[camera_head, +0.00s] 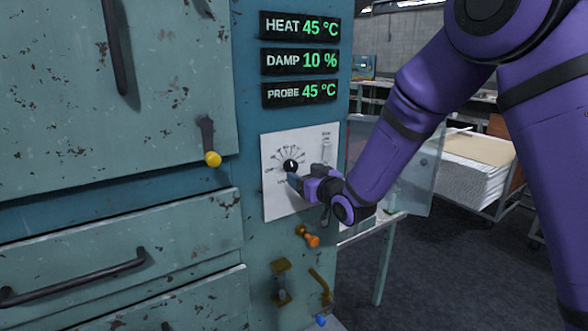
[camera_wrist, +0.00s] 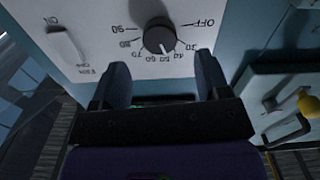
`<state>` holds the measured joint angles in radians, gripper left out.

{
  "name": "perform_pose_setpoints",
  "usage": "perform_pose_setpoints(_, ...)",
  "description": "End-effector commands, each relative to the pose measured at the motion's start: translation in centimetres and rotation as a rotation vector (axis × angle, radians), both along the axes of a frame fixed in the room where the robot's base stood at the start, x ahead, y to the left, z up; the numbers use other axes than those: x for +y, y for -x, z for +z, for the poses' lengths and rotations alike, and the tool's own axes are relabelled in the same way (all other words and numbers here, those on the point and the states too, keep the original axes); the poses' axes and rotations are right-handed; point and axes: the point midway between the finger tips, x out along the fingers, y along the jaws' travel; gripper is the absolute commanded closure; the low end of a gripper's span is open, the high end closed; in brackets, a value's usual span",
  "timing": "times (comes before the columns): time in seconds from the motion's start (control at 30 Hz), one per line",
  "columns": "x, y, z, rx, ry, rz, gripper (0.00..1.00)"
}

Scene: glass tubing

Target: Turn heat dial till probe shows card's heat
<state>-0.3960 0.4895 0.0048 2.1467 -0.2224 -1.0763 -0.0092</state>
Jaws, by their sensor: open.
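The heat dial (camera_head: 291,165) is a round black knob on a white panel (camera_head: 279,214). In the wrist view the dial (camera_wrist: 158,37) has a scale from OFF through 30 to 90, and its white mark points between about 40 and 50. My gripper (camera_wrist: 161,66) is open, its two fingers spread below and apart from the dial, with nothing between them. In the head view my gripper (camera_head: 297,179) is close to the dial. The probe display (camera_head: 299,92) reads 45 °C and the heat display (camera_head: 300,27) reads 45 °C. I see no card with a heat on it.
The damp display (camera_head: 300,61) reads 10 %. A fan switch (camera_wrist: 66,46) sits beside the dial. A yellow-knobbed lever (camera_head: 212,158) and an orange knob (camera_head: 311,240) stick out from the cabinet. A paper-laden cart (camera_head: 480,170) stands at right.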

Motion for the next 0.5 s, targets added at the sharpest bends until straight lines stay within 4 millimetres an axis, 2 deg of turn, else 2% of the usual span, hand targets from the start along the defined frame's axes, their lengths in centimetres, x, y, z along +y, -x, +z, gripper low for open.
perform_pose_setpoints(0.23, 2.2, -3.3, 0.0, 0.001, -0.001, 0.000, 0.31)
perform_pose_setpoints(0.5, 3.1, -4.7, 0.0, 0.001, 0.000, -0.001, 0.31)
